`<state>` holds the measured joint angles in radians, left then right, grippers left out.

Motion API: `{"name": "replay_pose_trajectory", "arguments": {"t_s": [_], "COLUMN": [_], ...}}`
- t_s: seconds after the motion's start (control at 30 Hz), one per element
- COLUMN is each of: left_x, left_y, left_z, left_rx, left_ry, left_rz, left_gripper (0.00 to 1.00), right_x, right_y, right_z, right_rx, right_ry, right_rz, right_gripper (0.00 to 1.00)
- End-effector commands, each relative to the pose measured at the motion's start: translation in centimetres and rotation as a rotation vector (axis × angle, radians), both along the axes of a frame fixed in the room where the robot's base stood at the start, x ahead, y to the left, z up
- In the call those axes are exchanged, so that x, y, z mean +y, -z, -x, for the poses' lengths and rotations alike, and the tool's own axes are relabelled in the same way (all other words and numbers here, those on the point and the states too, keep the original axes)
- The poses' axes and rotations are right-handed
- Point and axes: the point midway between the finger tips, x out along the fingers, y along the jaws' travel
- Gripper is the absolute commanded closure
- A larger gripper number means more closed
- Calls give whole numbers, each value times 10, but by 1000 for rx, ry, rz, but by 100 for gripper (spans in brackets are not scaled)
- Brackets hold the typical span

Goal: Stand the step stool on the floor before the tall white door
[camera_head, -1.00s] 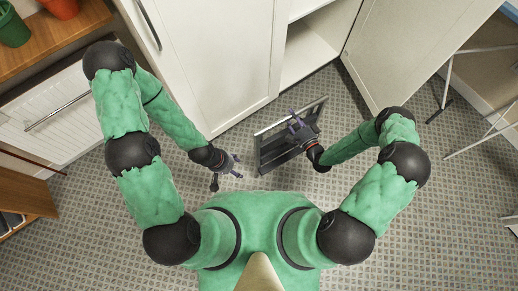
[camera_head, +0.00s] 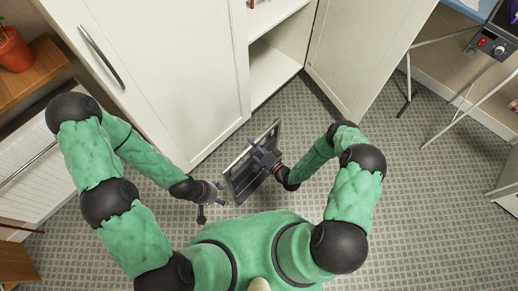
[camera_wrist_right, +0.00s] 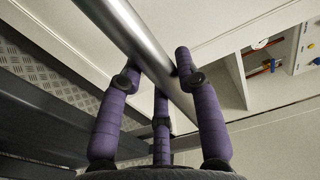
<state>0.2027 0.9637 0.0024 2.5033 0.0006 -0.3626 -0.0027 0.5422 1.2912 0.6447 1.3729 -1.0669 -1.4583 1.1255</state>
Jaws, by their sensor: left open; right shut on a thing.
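The step stool (camera_head: 240,178) is a dark frame with a pale metal bar, tilted in front of the cupboard in the head view. My right gripper (camera_head: 262,157) is shut on it. In the right wrist view, the purple fingers (camera_wrist_right: 160,85) close around the round metal bar (camera_wrist_right: 135,38). Whether the stool's feet touch the floor cannot be told. My left gripper (camera_head: 212,202) is open and empty, left of the stool and apart from it. The tall white door (camera_head: 165,75) is closed, with a long dark handle (camera_head: 101,56), beyond my left gripper.
A second white door (camera_head: 365,50) stands open at the right of the shelves (camera_head: 270,70). A folding metal frame (camera_head: 440,80) bears a device (camera_head: 495,42) at far right. A wooden top with a plant pot (camera_head: 14,48) is upper left. Tiled floor (camera_head: 440,165) is clear at right.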

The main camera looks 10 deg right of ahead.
Motion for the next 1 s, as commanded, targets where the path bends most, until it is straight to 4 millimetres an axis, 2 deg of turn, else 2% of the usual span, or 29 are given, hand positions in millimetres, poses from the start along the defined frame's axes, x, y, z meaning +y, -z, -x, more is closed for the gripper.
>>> {"name": "replay_pose_trajectory", "arguments": {"t_s": [0.27, 0.5, 0.7, 1.0], "left_x": [0, 0, 0, 0], "left_y": [16, 31, 38, 42], "left_z": [0, 0, 0, 0], "left_rx": [0, 0, 0, 0], "left_ry": [0, 0, 0, 0], "left_rz": [0, 0, 0, 0], "left_gripper": [39, 39, 39, 39], "right_x": [38, 57, 67, 72], "right_y": [16, 46, 60, 66], "right_z": [-21, -33, -39, -43], "right_rx": [-15, -16, -16, -17], "right_ry": [-3, -1, 1, 2], "right_rz": [-3, -2, -2, -1], "right_gripper": [100, 100, 100, 100]}}
